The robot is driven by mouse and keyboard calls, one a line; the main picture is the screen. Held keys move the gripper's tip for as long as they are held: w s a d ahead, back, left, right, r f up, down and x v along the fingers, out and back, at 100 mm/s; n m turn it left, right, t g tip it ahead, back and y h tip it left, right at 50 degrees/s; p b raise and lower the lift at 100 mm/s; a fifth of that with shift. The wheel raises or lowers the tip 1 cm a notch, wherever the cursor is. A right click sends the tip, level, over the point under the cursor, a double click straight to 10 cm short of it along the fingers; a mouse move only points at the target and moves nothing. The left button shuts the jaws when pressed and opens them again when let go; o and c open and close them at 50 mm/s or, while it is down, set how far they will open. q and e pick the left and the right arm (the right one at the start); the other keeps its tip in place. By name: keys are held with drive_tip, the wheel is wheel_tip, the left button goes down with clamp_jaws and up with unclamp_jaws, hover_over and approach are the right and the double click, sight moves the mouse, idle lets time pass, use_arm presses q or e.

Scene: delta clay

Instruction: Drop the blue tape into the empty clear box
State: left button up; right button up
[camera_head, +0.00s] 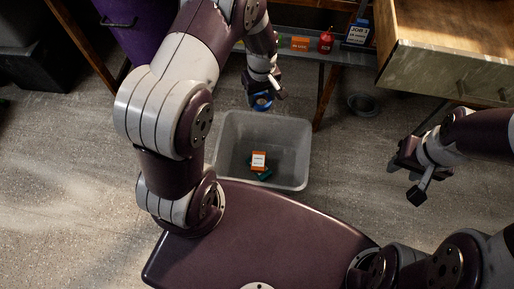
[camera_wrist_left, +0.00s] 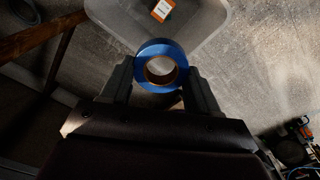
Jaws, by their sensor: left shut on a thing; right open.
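The blue tape (camera_wrist_left: 161,66) is a roll with a tan core, held between the fingers of my left gripper (camera_wrist_left: 160,85). In the head view the tape (camera_head: 262,103) is at the left gripper (camera_head: 263,92), just beyond the far rim of the clear box (camera_head: 290,128). The clear box stands on the floor and also shows in the left wrist view (camera_wrist_left: 215,30). It is not empty: an orange and white box (camera_head: 259,161) and a dark green item (camera_head: 264,174) lie in it. My right gripper (camera_head: 405,182) is open and empty, over the floor at the right.
A low shelf (camera_head: 285,58) behind the box holds a red item (camera_head: 325,42) and a labelled blue box (camera_head: 358,33). A wooden drawer (camera_head: 450,60) juts out at the upper right. A small grey bowl (camera_head: 362,104) lies on the floor.

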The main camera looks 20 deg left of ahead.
use_arm(q)
wheel_tip(320, 180, down, 24)
drive_tip(key=s+n+b, duration=0.1)
drive_tip(key=n+b, duration=0.4)
drive_tip(key=b, duration=1.5)
drive_tip(key=shift+a, duration=0.3)
use_arm(e)
wheel_tip(320, 180, down, 25)
use_arm(q)
drive_tip(key=o, duration=1.1)
drive_tip(key=shift+o, duration=0.2)
drive_tip(key=shift+s, duration=0.1)
wheel_tip(320, 180, up, 13)
drive_tip(key=p, duration=0.8)
drive_tip(key=shift+f, duration=0.2)
use_arm(e)
wheel_tip(320, 180, up, 8)
drive_tip(key=shift+r, duration=0.2)
